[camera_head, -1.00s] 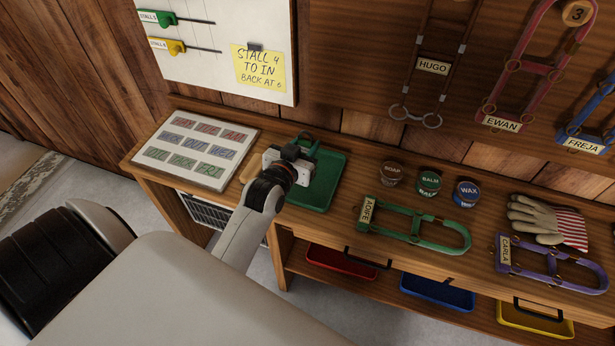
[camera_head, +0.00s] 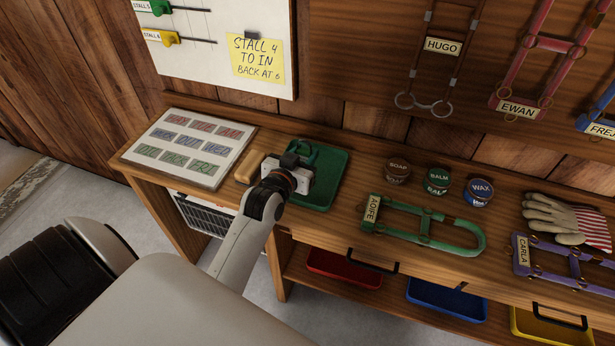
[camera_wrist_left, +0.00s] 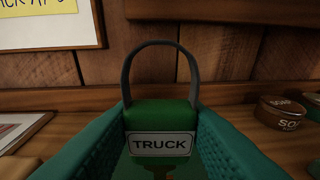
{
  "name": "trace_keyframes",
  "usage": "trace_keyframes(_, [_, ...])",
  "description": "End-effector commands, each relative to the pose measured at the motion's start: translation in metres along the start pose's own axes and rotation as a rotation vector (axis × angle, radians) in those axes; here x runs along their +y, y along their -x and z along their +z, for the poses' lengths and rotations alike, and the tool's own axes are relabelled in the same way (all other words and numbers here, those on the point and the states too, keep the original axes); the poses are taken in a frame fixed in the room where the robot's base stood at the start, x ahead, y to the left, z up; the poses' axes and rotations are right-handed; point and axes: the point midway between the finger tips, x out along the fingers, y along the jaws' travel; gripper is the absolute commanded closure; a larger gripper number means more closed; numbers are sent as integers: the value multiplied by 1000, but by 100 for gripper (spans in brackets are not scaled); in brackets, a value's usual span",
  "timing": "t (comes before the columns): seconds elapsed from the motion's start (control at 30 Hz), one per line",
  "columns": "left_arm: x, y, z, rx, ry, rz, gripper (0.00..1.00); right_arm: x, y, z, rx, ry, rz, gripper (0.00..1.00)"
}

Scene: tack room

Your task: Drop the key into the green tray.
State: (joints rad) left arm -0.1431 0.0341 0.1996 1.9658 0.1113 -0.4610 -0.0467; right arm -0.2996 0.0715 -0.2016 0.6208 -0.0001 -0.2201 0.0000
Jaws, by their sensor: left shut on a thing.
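My left gripper (camera_head: 302,156) reaches in over the left part of the green tray (camera_head: 325,188), which lies on the bench top. In the left wrist view its two teal fingers are shut on the key's green fob (camera_wrist_left: 160,117), which has a white label reading TRUCK (camera_wrist_left: 161,145). A dark loop (camera_wrist_left: 163,44) stands up from the fob. A small brass-coloured part of the key (camera_wrist_left: 161,172) shows below the label; the rest is hidden. In the head view the gripper hides much of the key. My right gripper is out of view.
A day-label board (camera_head: 190,146) and a tan block (camera_head: 249,166) lie left of the tray. A soap tin (camera_head: 397,173), balm tin (camera_head: 437,181) and wax tin (camera_head: 478,192) stand to its right. The green halter (camera_head: 425,222) lies nearer the front edge.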

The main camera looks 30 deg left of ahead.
Motion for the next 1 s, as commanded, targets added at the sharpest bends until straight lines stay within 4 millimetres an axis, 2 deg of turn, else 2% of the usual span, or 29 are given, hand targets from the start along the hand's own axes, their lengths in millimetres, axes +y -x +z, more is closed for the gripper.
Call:
trace_keyframes(0.1, [0,0,1,-1,0,0,86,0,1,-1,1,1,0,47])
trace_keyframes(0.13, [0,0,1,-1,0,0,61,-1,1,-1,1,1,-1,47])
trace_keyframes(0.27, [0,0,1,0,0,0,40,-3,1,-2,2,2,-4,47])
trace_keyframes(0.53, [0,0,0,0,0,0,39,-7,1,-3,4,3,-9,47])
trace_keyframes(0.67, [0,8,0,2,0,0,39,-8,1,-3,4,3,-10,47])
trace_keyframes(0.77, [0,24,-1,3,-1,0,39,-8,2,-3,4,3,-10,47])
trace_keyframes(1.0, [0,76,-1,4,0,0,39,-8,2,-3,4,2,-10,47])
